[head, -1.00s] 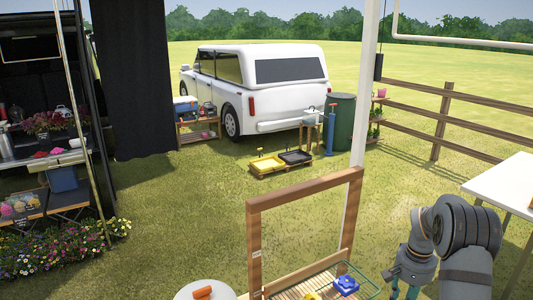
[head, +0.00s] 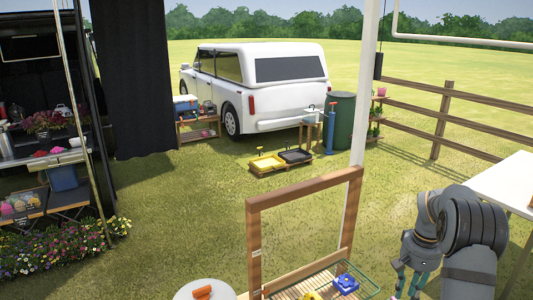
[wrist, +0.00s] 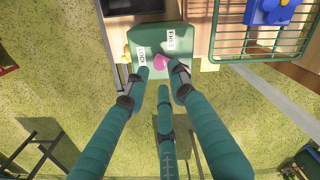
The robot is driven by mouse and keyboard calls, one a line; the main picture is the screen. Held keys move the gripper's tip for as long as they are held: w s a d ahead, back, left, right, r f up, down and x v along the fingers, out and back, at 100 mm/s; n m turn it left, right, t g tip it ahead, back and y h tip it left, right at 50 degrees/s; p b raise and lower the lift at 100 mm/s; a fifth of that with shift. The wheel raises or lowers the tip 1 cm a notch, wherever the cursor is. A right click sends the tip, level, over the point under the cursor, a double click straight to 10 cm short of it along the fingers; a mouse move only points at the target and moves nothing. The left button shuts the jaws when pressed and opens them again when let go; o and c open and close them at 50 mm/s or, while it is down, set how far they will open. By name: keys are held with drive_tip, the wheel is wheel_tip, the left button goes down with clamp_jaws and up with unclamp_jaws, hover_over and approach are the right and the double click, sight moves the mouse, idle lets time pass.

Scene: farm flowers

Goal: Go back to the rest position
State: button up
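My gripper (head: 408,290) is at the lower right of the head view, beside the wooden-framed stand (head: 255,240). Its teal fingers are spread apart. In the wrist view the gripper (wrist: 161,82) points down with a gap between its fingertips, and I see nothing clasped.
A green wire basket (wrist: 230,30) and a blue flower-shaped object (head: 346,284) are close to the gripper. A white table (head: 505,185) stands at the right. Open grass lies behind the stand, toward the white car (head: 270,95) and the fence (head: 450,120).

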wheel_tip(320, 180, up, 8)
drive_tip(key=shift+f, duration=3.3)
drive_tip(key=shift+r, duration=0.1)
